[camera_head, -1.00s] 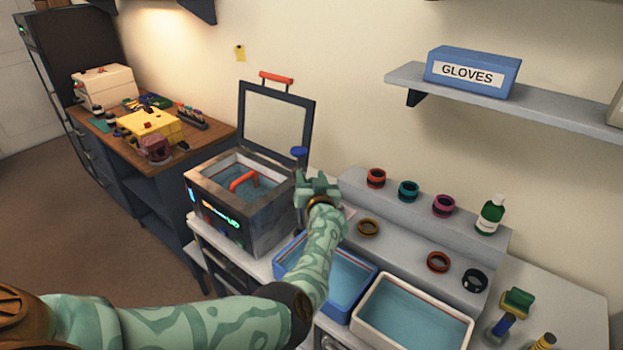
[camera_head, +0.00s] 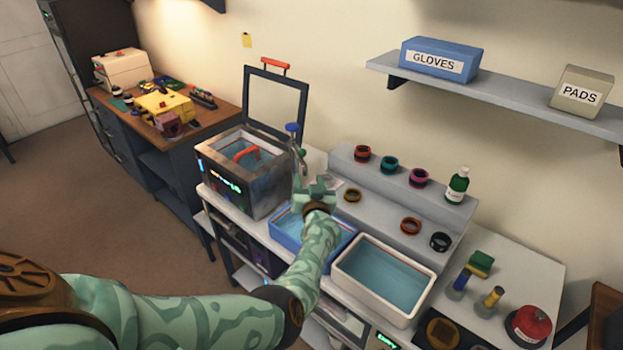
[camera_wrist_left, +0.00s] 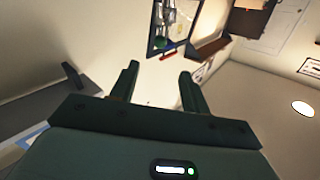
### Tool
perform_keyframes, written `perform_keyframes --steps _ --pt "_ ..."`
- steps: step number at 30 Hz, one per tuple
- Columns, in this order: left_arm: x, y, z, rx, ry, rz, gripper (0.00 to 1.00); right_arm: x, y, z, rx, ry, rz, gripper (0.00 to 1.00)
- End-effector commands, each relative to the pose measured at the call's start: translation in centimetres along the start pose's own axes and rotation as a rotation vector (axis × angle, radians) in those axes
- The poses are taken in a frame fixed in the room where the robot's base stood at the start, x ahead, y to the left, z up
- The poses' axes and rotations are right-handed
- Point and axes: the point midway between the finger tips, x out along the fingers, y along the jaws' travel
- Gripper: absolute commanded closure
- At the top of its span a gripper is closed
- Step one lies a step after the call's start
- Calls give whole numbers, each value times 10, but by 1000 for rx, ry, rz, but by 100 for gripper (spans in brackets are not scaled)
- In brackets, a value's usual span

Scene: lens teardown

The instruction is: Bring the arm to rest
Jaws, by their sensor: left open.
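My left arm, patterned in pale green, reaches in from the left in the head view. Its gripper (camera_head: 315,186) is over the blue tray (camera_head: 343,243), just right of the open metal bath (camera_head: 262,193). In the left wrist view the gripper (camera_wrist_left: 157,78) has its two dark fingers spread apart, with nothing between them. My right gripper is in neither view.
A white tray (camera_head: 427,268) of liquid stands right of the blue one. Several coloured rings, such as a red one (camera_head: 362,153), and a green bottle (camera_head: 457,186) stand on the grey step (camera_head: 345,165). A shelf (camera_head: 510,97) holds boxes above.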

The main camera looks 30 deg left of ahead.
Motion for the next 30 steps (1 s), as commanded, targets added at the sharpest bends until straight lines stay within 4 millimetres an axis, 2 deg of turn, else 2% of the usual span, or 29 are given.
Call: perform_keyframes --steps 6,14,17,20,23,27,30 --pt "0 0 0 1 0 0 54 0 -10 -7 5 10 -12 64" --pt "0 -1 1 5 1 3 54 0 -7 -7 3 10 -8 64" --pt "1 -11 6 48 12 43 54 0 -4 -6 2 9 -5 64" --pt "-5 -30 16 160 20 153 54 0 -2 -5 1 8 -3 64" --pt "-31 -46 30 330 -16 322 54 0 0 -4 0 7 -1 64" --pt "-101 -65 47 580 -155 527 54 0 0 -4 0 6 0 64" --pt "-150 -79 54 701 -255 599 54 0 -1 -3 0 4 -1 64"
